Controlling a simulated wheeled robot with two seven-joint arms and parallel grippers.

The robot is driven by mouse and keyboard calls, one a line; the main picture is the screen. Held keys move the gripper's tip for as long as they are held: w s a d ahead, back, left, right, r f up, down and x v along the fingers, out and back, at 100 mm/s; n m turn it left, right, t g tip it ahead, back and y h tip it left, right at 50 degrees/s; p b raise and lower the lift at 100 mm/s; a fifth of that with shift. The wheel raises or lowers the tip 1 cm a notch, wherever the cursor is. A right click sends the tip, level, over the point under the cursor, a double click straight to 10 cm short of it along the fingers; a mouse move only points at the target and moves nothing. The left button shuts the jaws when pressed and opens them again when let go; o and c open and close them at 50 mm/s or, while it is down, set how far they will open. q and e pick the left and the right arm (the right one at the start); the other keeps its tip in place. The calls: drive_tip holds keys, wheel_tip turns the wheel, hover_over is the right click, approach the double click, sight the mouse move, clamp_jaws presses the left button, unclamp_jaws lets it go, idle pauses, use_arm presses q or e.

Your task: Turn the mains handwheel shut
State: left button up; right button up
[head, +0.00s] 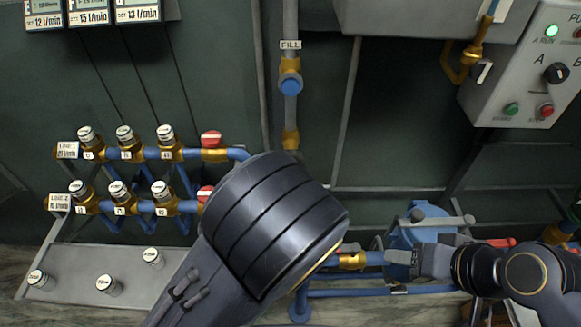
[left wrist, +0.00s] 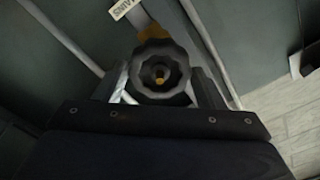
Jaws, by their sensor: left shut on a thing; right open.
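The mains handwheel (left wrist: 160,58) is a dark, scalloped wheel with a yellowish centre, seen in the left wrist view. Part of a white label (left wrist: 124,8) with lettering shows above it. My left gripper (left wrist: 161,88) has one finger on each side of the handwheel and is shut on it. In the head view my left arm hides this gripper, and I cannot make out the mains handwheel there. My right gripper (head: 408,258) is open, in front of the blue pump-like unit (head: 422,222) at the lower right.
Two rows of capped valves sit on blue pipes (head: 110,154) at the left, with red-topped valves (head: 211,141) at their ends. A control box (head: 530,62) with buttons hangs at the upper right.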

use_arm(q)
drive_tip(key=m+p, duration=0.2)
drive_tip(key=m, duration=0.2)
drive_tip(key=shift+m+p, duration=0.4)
drive_tip(key=o, duration=1)
drive_tip(key=shift+c, duration=0.2)
drive_tip(key=s, duration=0.7)
drive_tip(key=shift+b, duration=0.3)
